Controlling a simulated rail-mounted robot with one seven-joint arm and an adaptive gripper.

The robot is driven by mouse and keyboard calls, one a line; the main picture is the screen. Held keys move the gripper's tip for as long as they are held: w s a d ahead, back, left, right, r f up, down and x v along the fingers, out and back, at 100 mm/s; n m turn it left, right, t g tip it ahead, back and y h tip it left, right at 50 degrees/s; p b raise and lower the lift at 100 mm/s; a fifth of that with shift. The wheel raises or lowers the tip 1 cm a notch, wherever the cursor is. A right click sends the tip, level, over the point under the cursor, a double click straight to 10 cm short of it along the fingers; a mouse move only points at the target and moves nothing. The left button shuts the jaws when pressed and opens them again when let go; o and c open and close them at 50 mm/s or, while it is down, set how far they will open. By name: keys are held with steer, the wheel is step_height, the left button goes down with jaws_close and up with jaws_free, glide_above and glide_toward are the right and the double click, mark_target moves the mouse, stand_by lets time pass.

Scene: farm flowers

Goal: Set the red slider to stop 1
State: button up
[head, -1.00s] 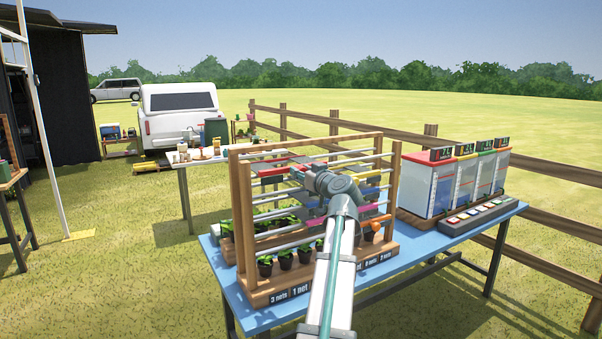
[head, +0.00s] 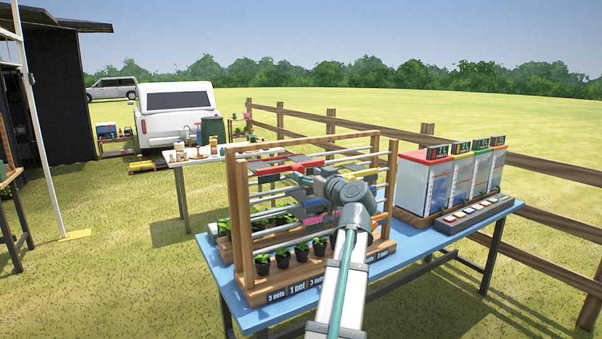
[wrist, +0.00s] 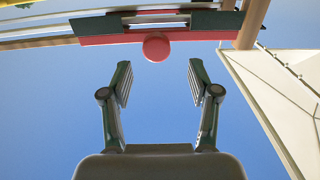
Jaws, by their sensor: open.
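The red slider (head: 277,170) is a red bar high on the wooden rack, partly hidden by my arm in the head view. In the wrist view its long red bar (wrist: 105,39) runs across the top, with a round red knob (wrist: 156,47) at its middle. My gripper (wrist: 159,75) is open and empty. Its fingers point at the knob, one to each side, and the knob appears just beyond the fingertips, apart from them. Stop marks cannot be read.
The rack (head: 240,210) has several horizontal rails with other coloured sliders, and potted plants (head: 283,258) at its base. It stands on a blue table (head: 238,308). A row of display boxes (head: 412,185) stands to the right. A wooden fence (head: 540,210) runs behind.

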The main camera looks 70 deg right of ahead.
steer(key=v, duration=0.5)
steer(key=shift+s+a, duration=0.15)
